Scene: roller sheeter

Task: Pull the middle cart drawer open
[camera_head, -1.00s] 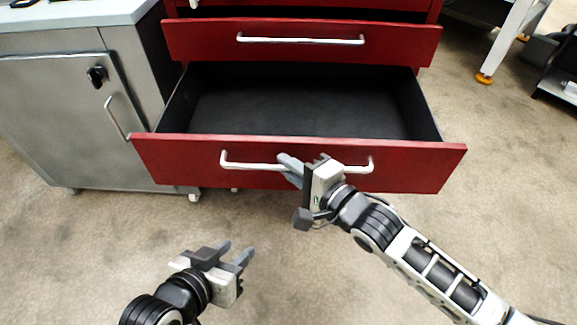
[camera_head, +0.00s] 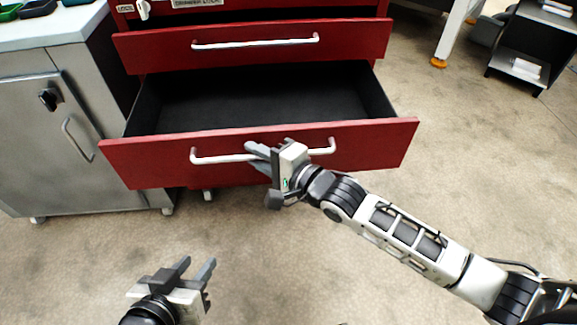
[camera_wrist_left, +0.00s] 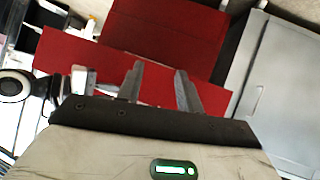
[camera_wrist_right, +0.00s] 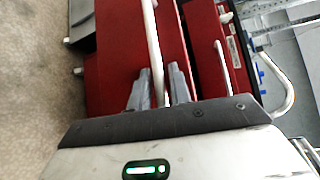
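The red cart has a drawer (camera_head: 350,151) pulled well out, its black, empty inside (camera_head: 260,95) showing. Its front carries a pale bar handle (camera_head: 222,158). My right gripper (camera_head: 262,155) is at the middle of this handle. In the right wrist view the handle (camera_wrist_right: 152,40) runs between the two close-set fingers (camera_wrist_right: 158,88), which look closed on it. Another red drawer (camera_head: 350,38) with its own handle (camera_head: 255,43) sits above, with a dark gap over its front. My left gripper (camera_head: 196,272) is open and empty, low over the floor and apart from the cart.
A grey metal cabinet (camera_head: 95,150) stands close to the left of the cart, with a handle on its door. A white table leg (camera_head: 452,35) and a dark shelf unit (camera_head: 518,50) are at the upper right. The floor (camera_head: 270,250) before the drawer is clear.

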